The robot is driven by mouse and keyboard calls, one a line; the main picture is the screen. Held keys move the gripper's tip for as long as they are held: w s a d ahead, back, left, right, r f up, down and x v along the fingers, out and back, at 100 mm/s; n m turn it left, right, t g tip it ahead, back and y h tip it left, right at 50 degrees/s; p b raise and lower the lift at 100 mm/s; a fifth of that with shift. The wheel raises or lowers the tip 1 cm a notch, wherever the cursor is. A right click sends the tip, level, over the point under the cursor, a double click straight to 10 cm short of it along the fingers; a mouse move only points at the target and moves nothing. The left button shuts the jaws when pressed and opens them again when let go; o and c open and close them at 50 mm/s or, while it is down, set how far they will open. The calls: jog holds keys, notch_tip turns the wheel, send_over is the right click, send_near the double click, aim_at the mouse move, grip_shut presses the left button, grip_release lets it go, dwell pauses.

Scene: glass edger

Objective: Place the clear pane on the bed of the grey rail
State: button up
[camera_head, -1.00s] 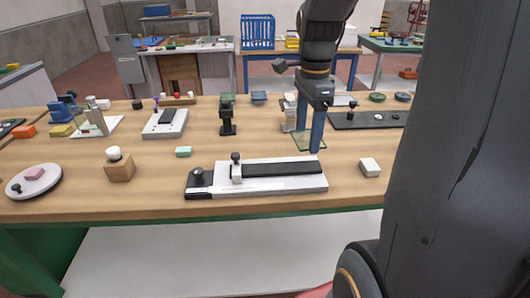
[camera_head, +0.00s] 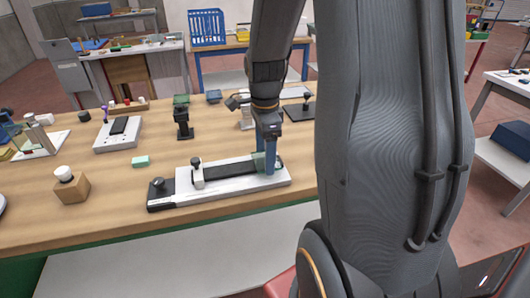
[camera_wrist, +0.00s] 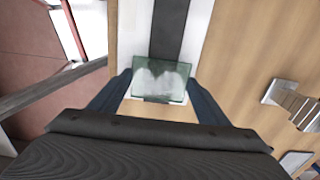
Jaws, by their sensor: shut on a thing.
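The clear pane (camera_wrist: 161,80), a greenish see-through square, is held between the two blue fingers of my gripper (camera_wrist: 158,88). In the head view the gripper (camera_head: 269,168) is over the right end of the grey rail (camera_head: 225,189), with the pane (camera_head: 258,159) partly hidden by the fingers. The rail is a long pale base with a dark strip along its top. In the wrist view the pane overlaps the near end of the dark strip (camera_wrist: 171,30). I cannot tell whether the pane touches the rail.
A small clamp-like post (camera_head: 197,172) stands on the rail's left part, and a black knob block (camera_head: 159,193) is at its left end. Behind stand a black post (camera_head: 183,121) and a green block (camera_head: 140,161). A wooden block with a white knob (camera_head: 71,185) is left.

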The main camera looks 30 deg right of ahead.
jog(key=shift+f, duration=0.15)
jog(key=o, duration=1.1)
notch_tip(320, 180, up, 11)
jog(key=b, duration=0.1)
jog(key=s+a+f+n, duration=0.2)
jog(key=a+f+n, duration=0.1)
jog(key=n, duration=0.4)
jog(key=s+a+f+n, duration=0.3)
jog(key=a+f+n, duration=0.1)
jog(key=n, duration=0.3)
jog(key=s+a+f+n+t, duration=0.1)
jog(key=s+a+f+n, duration=0.1)
jog(key=a+n, duration=0.4)
jog(key=shift+s+f+n, duration=0.3)
jog(key=shift+f+n, duration=0.3)
jog(key=shift+f, duration=0.25)
jog(key=shift+s, duration=0.1)
